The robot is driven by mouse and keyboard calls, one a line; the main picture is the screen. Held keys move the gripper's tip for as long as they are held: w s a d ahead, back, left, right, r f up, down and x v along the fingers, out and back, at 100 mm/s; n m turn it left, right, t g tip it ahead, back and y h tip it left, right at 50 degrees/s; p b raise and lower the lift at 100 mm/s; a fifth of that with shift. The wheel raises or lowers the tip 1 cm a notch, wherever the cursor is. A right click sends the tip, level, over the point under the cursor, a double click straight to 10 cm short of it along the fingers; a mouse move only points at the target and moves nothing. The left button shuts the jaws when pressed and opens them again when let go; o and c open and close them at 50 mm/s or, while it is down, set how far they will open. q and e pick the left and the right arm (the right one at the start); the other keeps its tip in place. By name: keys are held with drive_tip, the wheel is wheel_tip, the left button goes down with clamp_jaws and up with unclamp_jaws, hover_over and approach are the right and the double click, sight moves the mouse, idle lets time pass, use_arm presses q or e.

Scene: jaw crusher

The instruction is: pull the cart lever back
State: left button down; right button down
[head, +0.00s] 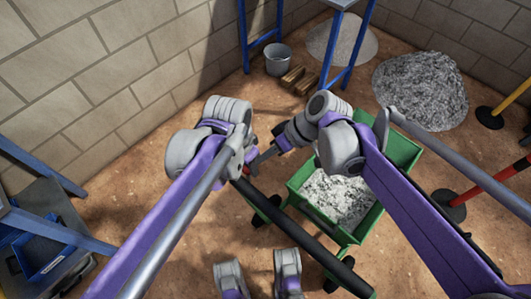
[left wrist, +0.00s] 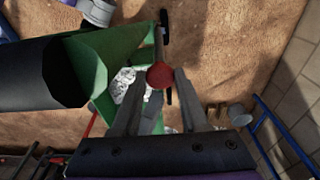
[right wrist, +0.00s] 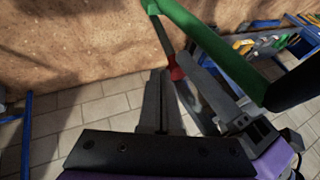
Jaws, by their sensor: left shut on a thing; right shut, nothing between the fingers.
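The cart (head: 312,172) is a green tub filled with grey gravel, with a black push bar (head: 300,226). Its lever is a thin rod with a red knob (left wrist: 160,76); the knob also shows in the right wrist view (right wrist: 177,71). My left gripper (left wrist: 158,92) is shut on the red knob, with one finger on each side. My right gripper (right wrist: 158,76) is shut and empty, close beside the knob and my left fingers. In the head view my arms largely hide the lever and both sets of fingertips.
A grey bucket (head: 279,59) and wooden blocks (head: 298,80) stand beyond the cart. Gravel heaps (head: 421,88) lie at the back right. Barrier posts (head: 449,204) stand right of the cart. A blue bin (head: 47,251) is at the left.

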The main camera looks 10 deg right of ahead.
use_arm(q)
drive_tip(key=shift+s+f, duration=0.1)
drive_tip(key=shift+d, duration=0.2)
use_arm(e)
drive_tip(key=shift+s+a+r, duration=0.1)
drive_tip(key=shift+s+a, duration=0.5)
drive_tip(key=shift+a, duration=0.3)
use_arm(q)
drive_tip(key=shift+c, duration=2.2)
unclamp_jaws()
drive_tip(key=shift+a, duration=0.15)
use_arm(e)
drive_tip(key=shift+w+d, duration=0.1)
use_arm(q)
drive_tip(key=shift+r, duration=0.2)
